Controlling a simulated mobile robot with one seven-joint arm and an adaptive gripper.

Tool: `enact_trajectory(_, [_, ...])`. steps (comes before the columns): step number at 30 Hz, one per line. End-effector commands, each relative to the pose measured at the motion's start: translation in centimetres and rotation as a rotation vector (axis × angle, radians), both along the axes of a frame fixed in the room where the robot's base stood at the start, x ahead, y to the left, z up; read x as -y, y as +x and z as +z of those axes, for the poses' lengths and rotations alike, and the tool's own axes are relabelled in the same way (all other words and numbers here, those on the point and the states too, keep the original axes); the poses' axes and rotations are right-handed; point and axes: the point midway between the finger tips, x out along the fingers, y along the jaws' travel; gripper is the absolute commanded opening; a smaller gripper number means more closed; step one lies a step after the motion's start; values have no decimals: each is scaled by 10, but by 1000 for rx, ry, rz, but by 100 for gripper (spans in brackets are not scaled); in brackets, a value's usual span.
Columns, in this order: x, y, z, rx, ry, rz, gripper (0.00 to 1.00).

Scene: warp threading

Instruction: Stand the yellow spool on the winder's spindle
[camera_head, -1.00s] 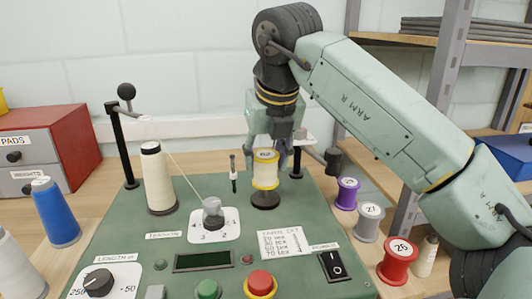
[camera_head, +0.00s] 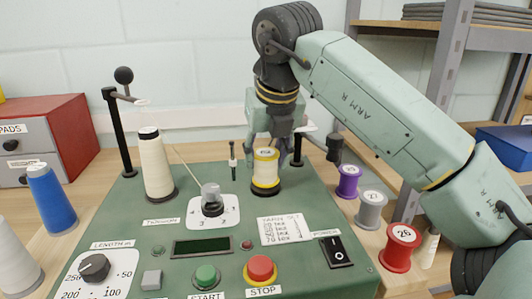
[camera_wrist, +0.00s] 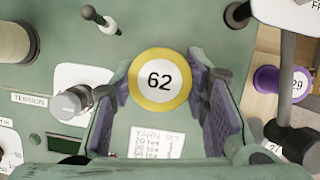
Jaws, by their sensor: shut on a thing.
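The yellow spool (camera_head: 265,170) has yellow rims, pale thread and a top label reading 62. It stands upright over the dark round spindle base (camera_head: 265,192) on the green winder (camera_head: 130,222), with no clear gap below it. The spindle itself is hidden by the spool. My gripper (camera_head: 273,150) points down from above and is shut on the spool. In the wrist view the spool (camera_wrist: 160,80) sits between the two purple-padded fingers.
A cream yarn cone (camera_head: 156,168) and a black guide post (camera_head: 125,140) stand at the winder's left. Purple (camera_head: 348,181), grey (camera_head: 370,210) and red (camera_head: 400,247) spools stand on the table at right. A dark-ended lever (camera_head: 333,150) is close to my gripper's right.

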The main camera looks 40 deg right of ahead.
Motion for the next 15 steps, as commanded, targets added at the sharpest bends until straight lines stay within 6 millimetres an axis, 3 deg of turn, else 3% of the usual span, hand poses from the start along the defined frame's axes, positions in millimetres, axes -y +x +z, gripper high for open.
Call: enact_trajectory(15, [0, 0, -12, 0, 0, 0, 14])
